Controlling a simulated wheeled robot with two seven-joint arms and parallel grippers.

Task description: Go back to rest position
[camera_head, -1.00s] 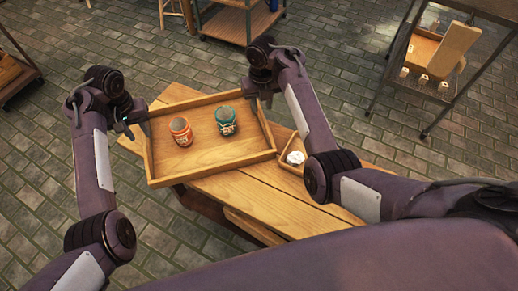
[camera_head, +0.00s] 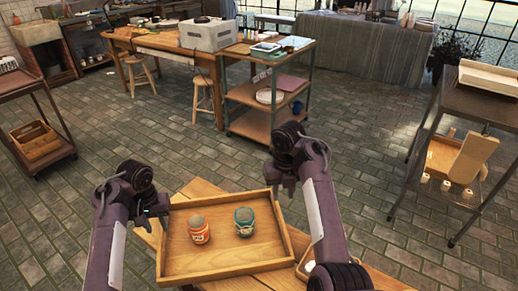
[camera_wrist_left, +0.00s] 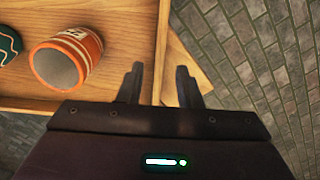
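A wooden tray (camera_head: 225,268) lies on a wooden table and holds two painted cups, an orange one (camera_head: 199,230) and a teal one (camera_head: 244,222). Both stand upright and apart. My left gripper (camera_head: 152,213) is by the tray's left edge. In the left wrist view its fingers (camera_wrist_left: 160,84) are spread, with the tray's side wall showing between them; contact is not visible. The orange cup (camera_wrist_left: 68,55) and part of the teal cup (camera_wrist_left: 8,46) lie left of the fingers. My right gripper (camera_head: 284,184) is near the tray's back right corner, its fingers apart and empty.
A smaller wooden box (camera_head: 306,262) sits right of the tray, partly behind my right arm. A wheeled shelf cart (camera_head: 262,122) stands beyond, a metal rack (camera_head: 470,140) at the right, and a cart (camera_head: 35,125) at the left. Open brick floor lies around the table.

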